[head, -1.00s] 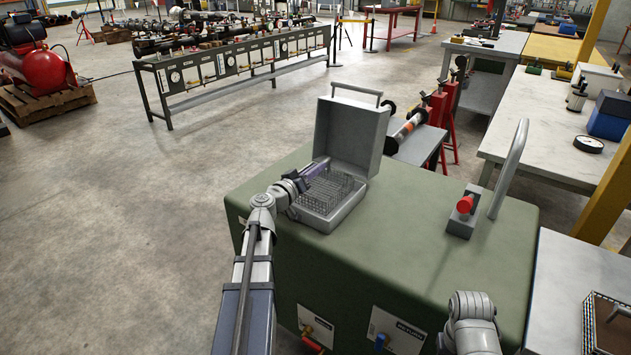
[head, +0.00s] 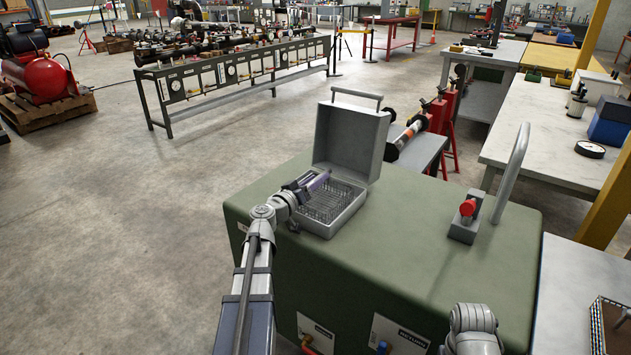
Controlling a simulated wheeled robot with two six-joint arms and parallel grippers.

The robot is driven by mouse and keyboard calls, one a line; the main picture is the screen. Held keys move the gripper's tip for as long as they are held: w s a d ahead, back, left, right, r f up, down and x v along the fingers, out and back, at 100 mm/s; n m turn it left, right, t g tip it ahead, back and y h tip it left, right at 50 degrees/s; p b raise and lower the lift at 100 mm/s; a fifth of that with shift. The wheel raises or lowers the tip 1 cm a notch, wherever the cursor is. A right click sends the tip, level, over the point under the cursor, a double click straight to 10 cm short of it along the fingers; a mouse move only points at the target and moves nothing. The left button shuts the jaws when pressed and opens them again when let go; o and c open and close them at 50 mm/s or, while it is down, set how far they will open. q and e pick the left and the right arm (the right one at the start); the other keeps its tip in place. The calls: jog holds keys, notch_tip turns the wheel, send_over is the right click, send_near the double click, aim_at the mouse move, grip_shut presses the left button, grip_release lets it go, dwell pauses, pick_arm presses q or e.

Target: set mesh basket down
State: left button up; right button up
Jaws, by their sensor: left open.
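The mesh basket (head: 327,203) is a grey wire basket. It sits inside the open grey case (head: 345,219), whose lid (head: 348,138) stands raised behind it. The case rests on the green cabinet top (head: 405,228). My left gripper (head: 318,182) is open at the left side of the basket, over its left rear part. It partly hides the basket's edge there, and I cannot tell whether it touches the wire. Only a link of my right arm shows at the lower right; its gripper is out of view.
A white-topped bench (head: 545,125) with a dial gauge (head: 590,149) lies beyond. The cabinet top in front of the case is clear.

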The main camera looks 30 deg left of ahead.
pick_arm(q)
jog(key=shift+r, duration=0.15)
jog(key=s+a, duration=0.1)
jog(key=s, duration=1.1)
dwell(0.9)
